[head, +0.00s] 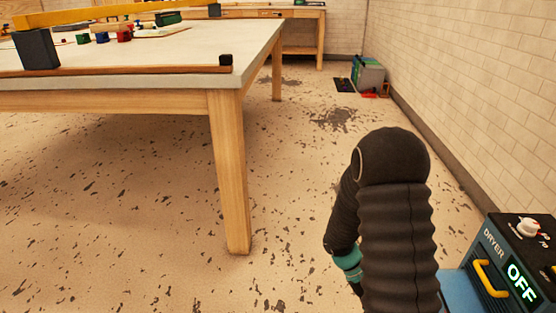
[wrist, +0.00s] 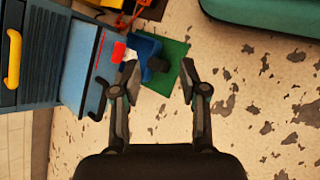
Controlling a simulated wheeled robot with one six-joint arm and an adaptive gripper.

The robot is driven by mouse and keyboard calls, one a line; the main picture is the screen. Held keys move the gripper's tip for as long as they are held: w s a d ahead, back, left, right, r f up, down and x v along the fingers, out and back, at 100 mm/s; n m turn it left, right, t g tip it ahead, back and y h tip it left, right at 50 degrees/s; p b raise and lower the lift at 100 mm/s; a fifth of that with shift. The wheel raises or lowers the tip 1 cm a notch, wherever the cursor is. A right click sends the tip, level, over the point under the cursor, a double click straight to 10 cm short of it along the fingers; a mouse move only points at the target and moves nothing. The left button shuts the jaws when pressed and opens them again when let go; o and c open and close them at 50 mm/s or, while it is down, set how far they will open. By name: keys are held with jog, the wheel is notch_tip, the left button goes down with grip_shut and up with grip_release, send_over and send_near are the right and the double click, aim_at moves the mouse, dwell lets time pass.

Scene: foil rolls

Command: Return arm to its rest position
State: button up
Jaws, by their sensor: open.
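My arm (head: 395,215), in a black ribbed sleeve with a teal band low on its left side, is folded in the lower right of the head view. Its gripper is hidden there. In the wrist view my gripper (wrist: 159,80) is open, its two dark fingers apart. No thing is held between them. Beyond the fingertips, a green mat (wrist: 176,52) lies on the floor with a small blue object (wrist: 147,48) at its left side.
A dryer (head: 510,262) reading OFF stands at lower right. A wooden-legged table (head: 150,80) fills the left. A brick wall (head: 470,80) runs along the right. Floor between table and wall is mostly clear. A blue-grey cabinet (wrist: 62,60) is left of my fingers.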

jog(key=s+a+r+t+y+p, duration=0.2)
jog(key=s+a+r+t, duration=0.1)
jog(key=r, duration=1)
jog(key=s+a+r+m+t+y+p, duration=0.1)
jog(key=s+a+r+t+y+p, duration=0.1)
jog(key=r, duration=1)
jog(key=s+a+r+m+t+y+p, duration=0.1)
jog(key=s+a+r+t+p, duration=0.3)
jog(key=r, duration=0.9)
jog(key=s+a+t+y, duration=0.1)
jog(key=s+a+t, duration=0.1)
jog(key=shift+a+r+t+y, duration=0.3)
jog(key=shift+t+y, duration=0.1)
